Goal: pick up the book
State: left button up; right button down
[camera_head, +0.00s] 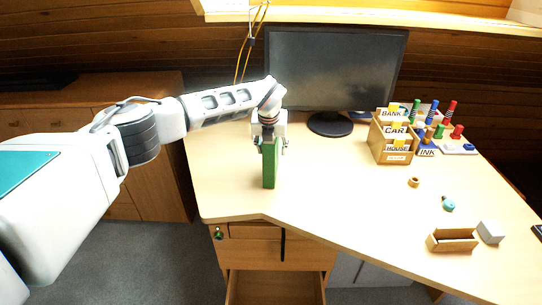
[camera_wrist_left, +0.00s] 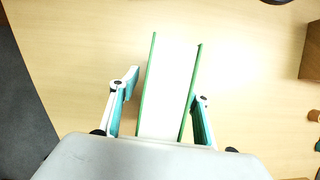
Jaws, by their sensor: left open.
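The green book (camera_head: 270,163) stands upright on the desk, near the desk's front left part. Its white page edge and green covers (camera_wrist_left: 170,85) show in the left wrist view, between my fingers. My left gripper (camera_head: 270,143) is over the top of the book with one finger on each side. In the left wrist view my left gripper (camera_wrist_left: 162,95) is open, with a gap between the left finger and the cover; the right finger is close to the other cover. My right gripper is not in view.
A monitor (camera_head: 335,68) stands behind the book. A wooden card box (camera_head: 392,140), stamps on an ink stand (camera_head: 426,148), an open wooden box (camera_head: 452,240) and a white block (camera_head: 490,232) are to the right. A drawer (camera_head: 275,287) hangs open below. The desk's middle is clear.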

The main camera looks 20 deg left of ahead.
pick_arm(q)
grip_shut()
jog(key=shift+r, duration=0.15)
notch_tip(320, 180, up, 20)
jog(key=p, duration=0.1)
jog(key=shift+r, duration=0.2)
dwell(0.5)
